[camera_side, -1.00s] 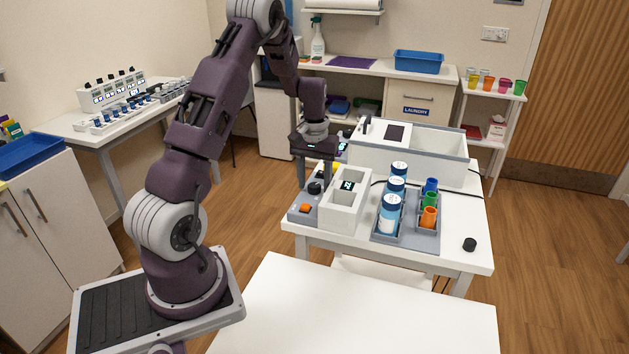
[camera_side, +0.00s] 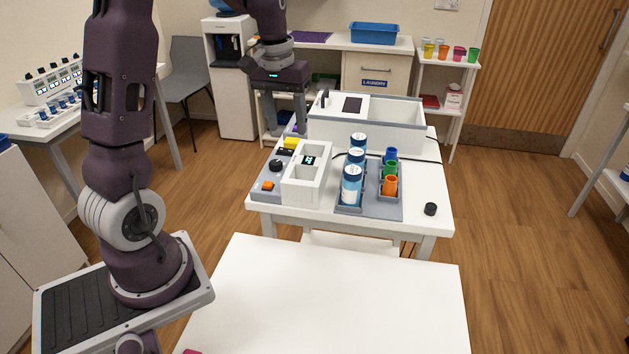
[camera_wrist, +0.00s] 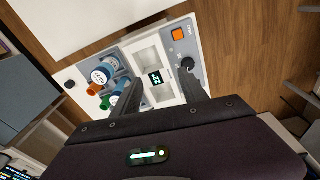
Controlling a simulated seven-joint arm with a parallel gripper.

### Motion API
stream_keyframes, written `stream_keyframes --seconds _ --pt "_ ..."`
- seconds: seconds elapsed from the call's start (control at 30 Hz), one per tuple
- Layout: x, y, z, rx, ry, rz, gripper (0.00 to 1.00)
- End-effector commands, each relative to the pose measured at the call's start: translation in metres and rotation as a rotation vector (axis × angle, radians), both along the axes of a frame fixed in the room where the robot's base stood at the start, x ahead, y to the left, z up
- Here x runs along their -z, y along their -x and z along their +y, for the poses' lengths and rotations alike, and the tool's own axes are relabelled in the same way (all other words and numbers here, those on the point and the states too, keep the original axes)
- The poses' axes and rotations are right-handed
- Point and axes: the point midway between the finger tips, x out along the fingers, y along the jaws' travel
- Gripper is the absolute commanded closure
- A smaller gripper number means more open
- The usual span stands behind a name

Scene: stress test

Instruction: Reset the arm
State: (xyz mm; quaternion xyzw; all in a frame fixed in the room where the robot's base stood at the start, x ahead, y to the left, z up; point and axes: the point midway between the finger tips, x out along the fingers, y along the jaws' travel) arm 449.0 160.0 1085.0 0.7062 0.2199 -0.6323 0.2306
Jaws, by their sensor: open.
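My gripper (camera_side: 286,130) hangs pointing down above the back left part of the white work table (camera_side: 425,222). Its two fingers are apart with nothing between them. Below and in front of it stand a white two-well block (camera_side: 307,188) with a small lit display and a grey control panel (camera_side: 262,195) with an orange button and black knob. In the wrist view the open fingers (camera_wrist: 160,74) frame the block (camera_wrist: 146,58), with the orange button (camera_wrist: 179,35) beyond. The fingers appear clear of the block.
A grey tray (camera_side: 385,213) holds blue-and-white canisters (camera_side: 352,185) and blue, green and orange cups (camera_side: 390,186). A large white box (camera_side: 385,138) stands behind them. A black cap (camera_side: 430,209) lies at the right.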

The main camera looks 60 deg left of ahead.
Motion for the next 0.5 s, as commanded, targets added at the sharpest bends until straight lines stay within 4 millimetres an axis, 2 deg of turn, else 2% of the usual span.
stream_keyframes --seconds 0.03,0.1,0.17,0.2,0.33,0.4,0.5 --pt "-0.031 0.013 -0.042 0.087 -0.017 -0.057 0.49" --pt "-0.061 0.042 -0.094 0.208 -0.04 -0.125 0.49" --pt "-0.078 0.073 -0.132 0.31 -0.066 -0.182 0.49" --pt "-0.084 0.095 -0.152 0.374 -0.082 -0.217 0.49" --pt "-0.084 0.155 -0.192 0.537 -0.135 -0.309 0.49" --pt "-0.079 0.176 -0.201 0.589 -0.155 -0.341 0.49" --pt "-0.074 0.19 -0.206 0.626 -0.172 -0.364 0.49"
